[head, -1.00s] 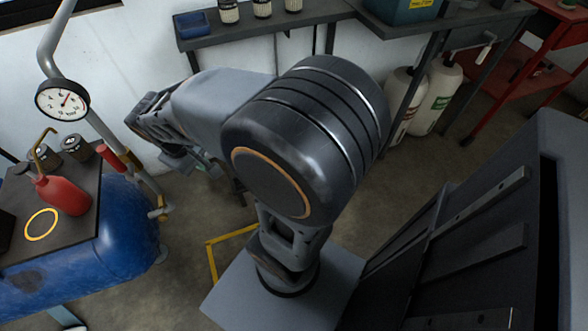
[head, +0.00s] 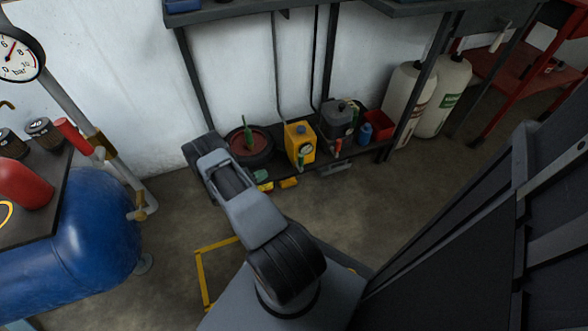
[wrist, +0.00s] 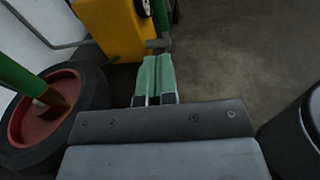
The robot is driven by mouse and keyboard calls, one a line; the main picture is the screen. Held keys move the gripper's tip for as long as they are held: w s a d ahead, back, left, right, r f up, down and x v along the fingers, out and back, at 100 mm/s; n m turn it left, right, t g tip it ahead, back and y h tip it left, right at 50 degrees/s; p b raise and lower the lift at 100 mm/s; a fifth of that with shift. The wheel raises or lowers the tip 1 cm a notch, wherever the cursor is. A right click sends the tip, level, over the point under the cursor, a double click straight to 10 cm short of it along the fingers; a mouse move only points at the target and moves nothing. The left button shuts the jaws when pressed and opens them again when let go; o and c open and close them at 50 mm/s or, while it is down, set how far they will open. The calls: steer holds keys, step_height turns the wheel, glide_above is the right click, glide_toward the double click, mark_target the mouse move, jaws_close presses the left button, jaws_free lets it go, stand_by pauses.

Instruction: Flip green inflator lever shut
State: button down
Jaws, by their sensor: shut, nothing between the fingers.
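A yellow inflator (head: 300,146) with a round gauge stands on the low shelf in the head view. A small green lever (head: 300,161) hangs at its front; whether it is up or shut is hard to tell. In the wrist view the inflator's yellow body (wrist: 108,28) is at the top, and a dark green piece, likely the lever (wrist: 161,15), shows at its right side. My gripper (wrist: 156,72) is shut and empty, its green fingertips pointing toward the inflator just below it in the picture. In the head view the fingertips (head: 260,176) show left of the lever, apart from it.
A black wheel with a red hub (head: 250,146) and a green upright handle is left of the inflator; the wheel is close at left in the wrist view (wrist: 45,112). A grey unit (head: 340,118) with a red lever stands at right. Shelf legs flank them.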

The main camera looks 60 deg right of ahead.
mark_target(301, 163)
steer(key=f, duration=0.2)
steer(key=f+n, duration=0.1)
steer(key=shift+s+d+h, duration=0.25)
steer(key=shift+s+h, duration=0.1)
steer(key=shift+h, duration=0.05)
steer(key=b+x, duration=0.4)
steer(key=x, duration=1)
steer(key=shift+w, duration=0.1)
